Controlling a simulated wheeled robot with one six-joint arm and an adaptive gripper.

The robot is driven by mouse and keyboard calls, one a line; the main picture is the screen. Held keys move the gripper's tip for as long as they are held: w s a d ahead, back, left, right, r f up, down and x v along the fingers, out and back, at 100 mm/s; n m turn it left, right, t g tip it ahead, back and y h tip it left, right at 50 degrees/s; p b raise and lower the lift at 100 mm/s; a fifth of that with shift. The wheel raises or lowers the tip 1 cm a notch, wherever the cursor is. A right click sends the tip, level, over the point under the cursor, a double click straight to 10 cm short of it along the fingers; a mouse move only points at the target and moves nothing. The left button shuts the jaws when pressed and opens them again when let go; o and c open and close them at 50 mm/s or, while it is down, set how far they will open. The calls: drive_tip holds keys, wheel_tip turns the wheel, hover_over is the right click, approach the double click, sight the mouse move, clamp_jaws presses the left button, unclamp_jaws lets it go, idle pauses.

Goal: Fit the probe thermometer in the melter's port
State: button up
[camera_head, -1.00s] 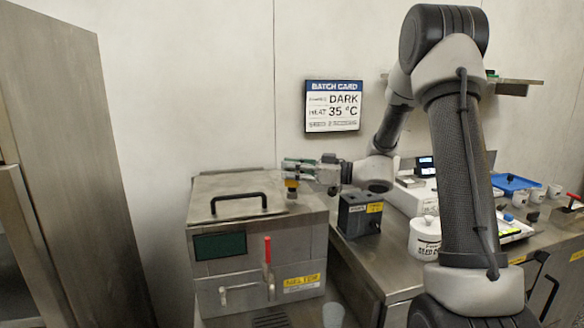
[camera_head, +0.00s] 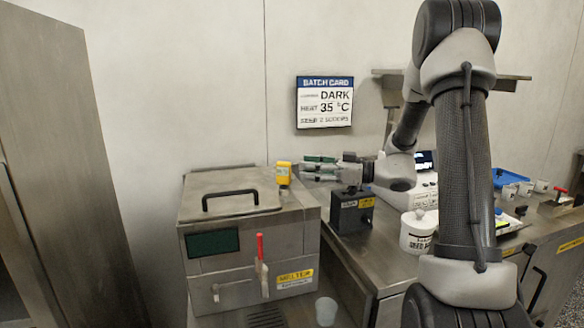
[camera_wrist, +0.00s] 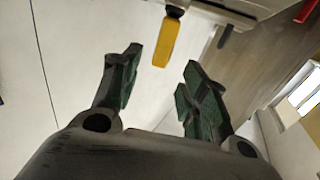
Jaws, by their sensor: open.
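The yellow probe thermometer (camera_head: 284,173) stands upright at the right rear of the melter's top (camera_head: 236,188), and its lower end is hidden there. It also shows in the wrist view (camera_wrist: 164,42), ahead of the open fingers. My gripper (camera_head: 306,167) is open and empty, just right of the thermometer and apart from it. In the wrist view my gripper (camera_wrist: 157,80) has its two green-padded fingers spread, with nothing between them. Whether the thermometer is fully seated in the port cannot be told.
A dark block with a yellow label (camera_head: 352,211) stands on the counter below my wrist. A white lidded pot (camera_head: 418,232) is right of it. The melter has a black lid handle (camera_head: 230,196) and a red lever (camera_head: 260,247). A clear cup (camera_head: 326,311) is at the front.

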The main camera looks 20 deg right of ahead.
drive_tip(key=shift+v, duration=2.15)
